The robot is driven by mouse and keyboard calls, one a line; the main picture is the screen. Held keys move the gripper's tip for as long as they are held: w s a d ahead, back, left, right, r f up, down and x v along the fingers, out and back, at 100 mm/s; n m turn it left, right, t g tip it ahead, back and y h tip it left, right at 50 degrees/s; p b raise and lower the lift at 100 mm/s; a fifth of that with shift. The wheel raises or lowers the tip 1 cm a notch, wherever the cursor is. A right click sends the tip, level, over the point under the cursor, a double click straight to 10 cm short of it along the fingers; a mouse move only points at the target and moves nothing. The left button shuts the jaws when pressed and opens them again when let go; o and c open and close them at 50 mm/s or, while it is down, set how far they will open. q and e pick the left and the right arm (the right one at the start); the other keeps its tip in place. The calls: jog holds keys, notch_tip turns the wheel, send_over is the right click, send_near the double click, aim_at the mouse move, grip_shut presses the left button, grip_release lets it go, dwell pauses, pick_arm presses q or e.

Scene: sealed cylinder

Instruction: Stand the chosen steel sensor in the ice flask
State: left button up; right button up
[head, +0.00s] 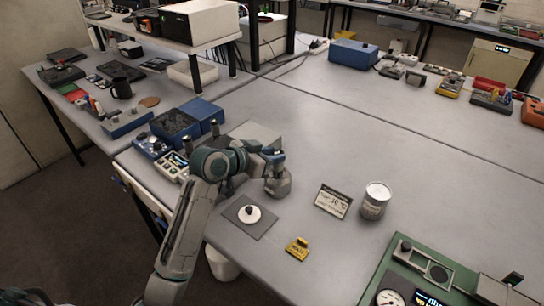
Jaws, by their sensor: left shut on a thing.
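A metal can with a white top (375,201), possibly the ice flask, stands upright to the right, apart from the gripper. My right gripper is not in view.
A small sign (333,201) stands left of the can, and a yellow block (297,248) lies in front. A green instrument panel (425,275) fills the near right. Blue boxes (176,123) and a small display device (174,166) stand left. The table behind the can is clear.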

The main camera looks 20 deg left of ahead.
pick_arm(q)
jog(key=f, duration=0.1)
jog(key=w+f+p, duration=0.1)
jog(key=f+p, duration=0.1)
jog(key=shift+w+a, duration=0.2)
jog(key=shift+w, duration=0.05)
jog(key=shift+f, duration=0.3)
jog(key=shift+f, duration=0.1)
jog(key=shift+f, duration=0.15)
jog(key=o, duration=1.1)
jog(key=shift+c, duration=0.2)
jog(key=shift+r, duration=0.2)
